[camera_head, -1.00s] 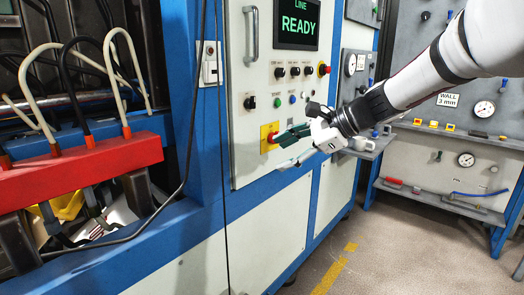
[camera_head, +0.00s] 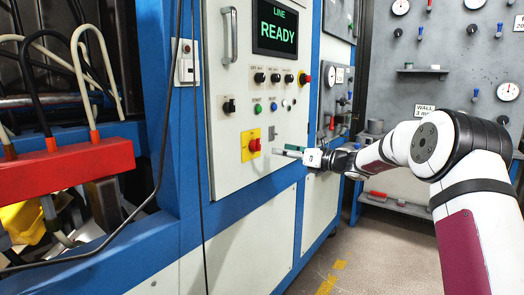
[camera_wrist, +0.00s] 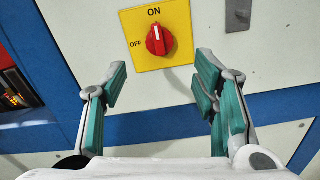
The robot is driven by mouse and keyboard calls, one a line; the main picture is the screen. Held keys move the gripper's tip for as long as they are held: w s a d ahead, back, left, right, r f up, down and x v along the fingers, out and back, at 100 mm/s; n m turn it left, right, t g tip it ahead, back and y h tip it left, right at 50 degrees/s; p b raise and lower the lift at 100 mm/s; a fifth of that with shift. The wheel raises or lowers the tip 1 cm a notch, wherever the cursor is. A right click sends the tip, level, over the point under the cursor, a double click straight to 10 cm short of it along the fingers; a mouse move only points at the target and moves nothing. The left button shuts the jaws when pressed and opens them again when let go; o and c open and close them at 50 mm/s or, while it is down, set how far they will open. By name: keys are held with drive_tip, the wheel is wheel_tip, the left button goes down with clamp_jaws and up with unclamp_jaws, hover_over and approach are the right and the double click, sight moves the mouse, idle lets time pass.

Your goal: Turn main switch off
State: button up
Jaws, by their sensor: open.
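The main switch is a red rotary knob (camera_head: 255,145) on a yellow plate (camera_head: 245,152), low on the pale control panel. In the wrist view the knob (camera_wrist: 155,42) shows closely, with "ON" above it and "OFF" to its left. Its white mark points up toward ON. My gripper (camera_head: 287,151) is to the right of the switch in the head view, apart from the knob. In the wrist view my gripper (camera_wrist: 163,76) is open, its green-padded fingers spread below and either side of the yellow plate. Nothing is between the fingers.
The panel also carries a "LINE READY" display (camera_head: 277,27), several knobs and buttons, and a vertical handle (camera_head: 230,35). A grey latch (camera_wrist: 237,12) sits right of the plate in the wrist view. A cable (camera_head: 201,190) hangs left of the panel.

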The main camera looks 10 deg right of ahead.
sight(260, 147)
drive_tip(key=b+x, duration=0.1)
drive_tip(key=x, duration=0.8)
drive_tip(key=shift+w+a+f, duration=0.1)
drive_tip(key=shift+a, duration=0.05)
drive_tip(key=c, duration=1.2)
